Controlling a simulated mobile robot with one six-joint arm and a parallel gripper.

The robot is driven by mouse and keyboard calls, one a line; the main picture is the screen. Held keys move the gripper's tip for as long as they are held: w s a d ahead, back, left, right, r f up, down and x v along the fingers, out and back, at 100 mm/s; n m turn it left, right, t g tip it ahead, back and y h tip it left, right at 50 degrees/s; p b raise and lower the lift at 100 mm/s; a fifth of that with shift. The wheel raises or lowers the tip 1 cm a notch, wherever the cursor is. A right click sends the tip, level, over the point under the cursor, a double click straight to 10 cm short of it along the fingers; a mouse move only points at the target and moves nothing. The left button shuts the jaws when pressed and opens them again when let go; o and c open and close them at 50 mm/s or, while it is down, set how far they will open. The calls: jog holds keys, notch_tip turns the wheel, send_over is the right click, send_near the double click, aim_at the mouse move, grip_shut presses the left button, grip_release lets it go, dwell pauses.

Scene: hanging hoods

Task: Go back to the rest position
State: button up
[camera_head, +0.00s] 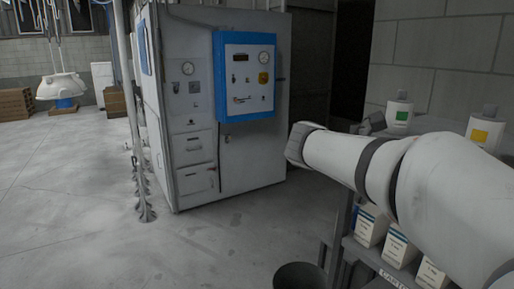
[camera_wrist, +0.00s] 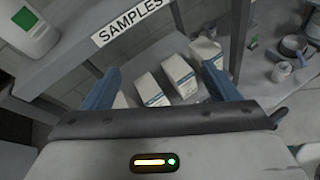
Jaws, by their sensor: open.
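My gripper (camera_wrist: 160,69) shows in the wrist view, with its two blue fingers spread wide apart. It is open, and nothing is held between the fingers. Beyond the fingers, several white cartons with blue labels (camera_wrist: 179,76) stand by a grey shelf with a SAMPLES sign (camera_wrist: 127,22). In the head view my white arm reaches in from the right, in front of the shelf, and the gripper itself cannot be made out there.
A grey cabinet (camera_head: 192,130) with a blue-framed panel (camera_head: 247,76) stands in the middle. Bottles with green (camera_head: 399,113) and yellow (camera_head: 483,129) labels stand on the rack at right. A dark bin (camera_head: 299,277) is below. A white hood (camera_head: 62,87) hangs far left.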

jog(key=s+a+f+m+y+b, duration=0.1)
jog(key=s+a+f+m+y, duration=0.3)
jog(key=f, duration=0.4)
jog(key=s+a+f+m+y+b, duration=0.1)
jog(key=s+a+f+m+y, duration=0.3)
jog(key=s+f+m+y, duration=0.1)
jog(key=s+a+f+m+t+y+b, duration=0.1)
jog(key=s+a+f+m+y, duration=0.3)
jog(key=f, duration=0.8)
jog(key=s+m, duration=0.2)
jog(key=m, duration=0.1)
jog(key=shift+a+m+y, duration=0.3)
jog(key=shift+a+m, duration=0.05)
jog(key=shift+m, duration=0.05)
jog(key=shift+f, duration=0.1)
jog(key=shift+c, duration=0.5)
